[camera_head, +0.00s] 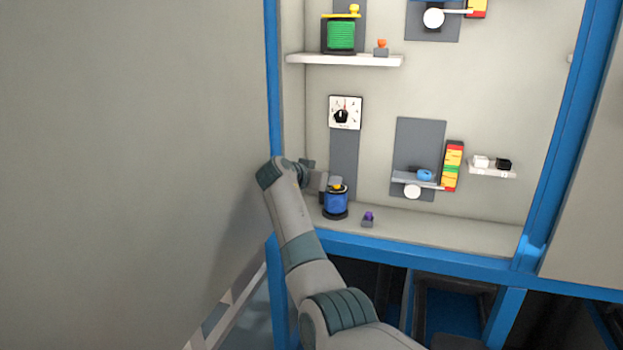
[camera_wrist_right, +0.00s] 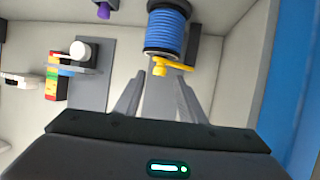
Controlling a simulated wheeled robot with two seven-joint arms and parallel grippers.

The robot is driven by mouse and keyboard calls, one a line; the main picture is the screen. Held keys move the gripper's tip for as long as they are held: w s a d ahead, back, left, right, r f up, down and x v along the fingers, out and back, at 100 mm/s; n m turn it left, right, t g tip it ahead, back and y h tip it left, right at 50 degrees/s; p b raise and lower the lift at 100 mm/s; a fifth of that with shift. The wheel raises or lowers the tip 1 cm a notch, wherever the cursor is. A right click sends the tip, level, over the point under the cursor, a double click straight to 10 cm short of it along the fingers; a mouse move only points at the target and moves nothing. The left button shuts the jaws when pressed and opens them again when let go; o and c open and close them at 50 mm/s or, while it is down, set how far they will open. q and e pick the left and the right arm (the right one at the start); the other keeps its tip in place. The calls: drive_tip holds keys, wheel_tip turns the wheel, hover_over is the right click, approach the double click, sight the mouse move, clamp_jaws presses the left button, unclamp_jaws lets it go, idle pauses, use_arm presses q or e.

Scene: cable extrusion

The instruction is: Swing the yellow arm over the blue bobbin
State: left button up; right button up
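The blue bobbin (camera_head: 336,202) stands upright on the lower shelf at the cabinet's left side. It shows large at the top of the right wrist view (camera_wrist_right: 166,28), which is upside down. The yellow arm (camera_wrist_right: 172,66) is at the bobbin's top end, with its knob near the bobbin's middle line in that view. A little of the yellow arm (camera_head: 336,187) shows in the head view. My right gripper (camera_head: 326,181) is beside the bobbin's top, coming from the left. Its fingers (camera_wrist_right: 158,84) are apart on either side of the yellow knob, with no contact visible. My left gripper is out of view.
A purple-topped piece (camera_head: 368,219) sits right of the bobbin. A dial (camera_head: 345,113) is above it. A grey panel with a white knob (camera_head: 412,191) and a coloured scale (camera_head: 453,166) stand to the right. A green bobbin (camera_head: 341,35) is on the upper shelf.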

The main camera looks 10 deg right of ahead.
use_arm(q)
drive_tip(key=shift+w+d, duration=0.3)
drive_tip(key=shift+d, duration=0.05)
use_arm(e)
drive_tip(key=v, duration=0.9)
drive_tip(key=shift+f, duration=0.1)
